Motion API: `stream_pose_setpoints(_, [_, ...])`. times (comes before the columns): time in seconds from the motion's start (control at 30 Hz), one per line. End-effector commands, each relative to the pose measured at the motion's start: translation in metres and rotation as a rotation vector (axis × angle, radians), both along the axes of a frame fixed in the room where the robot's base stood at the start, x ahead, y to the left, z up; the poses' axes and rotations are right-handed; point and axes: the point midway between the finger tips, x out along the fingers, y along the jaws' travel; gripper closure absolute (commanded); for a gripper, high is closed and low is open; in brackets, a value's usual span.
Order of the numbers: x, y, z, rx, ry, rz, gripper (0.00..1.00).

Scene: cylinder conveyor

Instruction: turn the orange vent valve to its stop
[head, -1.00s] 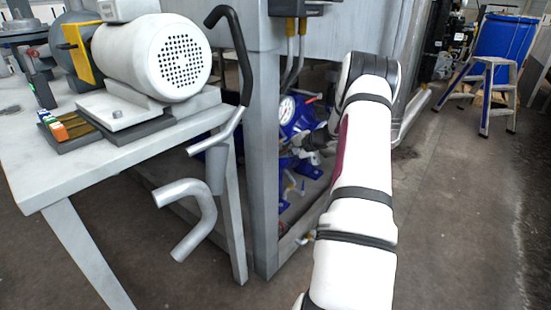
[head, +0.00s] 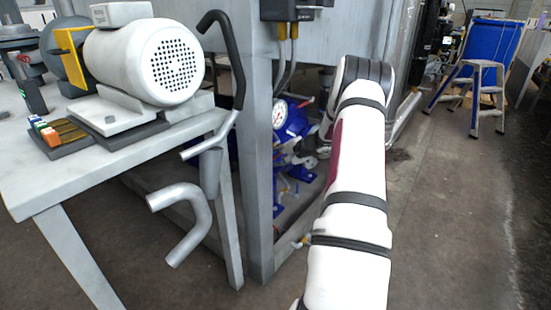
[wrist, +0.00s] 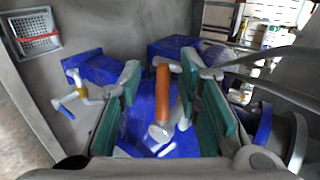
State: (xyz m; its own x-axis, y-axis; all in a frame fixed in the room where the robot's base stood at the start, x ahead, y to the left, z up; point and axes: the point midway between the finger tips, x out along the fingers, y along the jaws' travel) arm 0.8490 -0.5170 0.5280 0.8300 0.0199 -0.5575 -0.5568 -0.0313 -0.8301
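The orange vent valve (wrist: 162,92) shows in the wrist view as an upright orange lever on a pale grey fitting, in front of blue parts. My gripper (wrist: 160,85) has teal finger pads standing apart, one on each side of the orange lever. A gap shows between the lever and each pad, so the gripper is open around it and not closed on it. In the head view my gripper is hidden behind my forearm and the grey frame, and I cannot make out the orange lever there.
A grey frame post (head: 258,180) stands left of my arm. Behind it are blue equipment and a round gauge (head: 280,113). A bench (head: 60,185) with a motor (head: 150,60) is at left. A small blue-handled valve (wrist: 72,101) is left of the fingers. Floor at right is open, with a step stool (head: 478,90).

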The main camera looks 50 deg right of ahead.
Motion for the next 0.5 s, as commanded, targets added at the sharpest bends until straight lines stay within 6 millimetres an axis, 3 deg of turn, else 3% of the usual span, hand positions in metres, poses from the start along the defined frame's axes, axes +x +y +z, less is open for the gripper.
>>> stream_pose_setpoints(0.27, [-0.002, -0.001, 0.003, 0.0, -0.002, -0.001, 0.69])
stream_pose_setpoints(0.5, [-0.03, -0.002, 0.022, -0.002, -0.001, -0.002, 0.69])
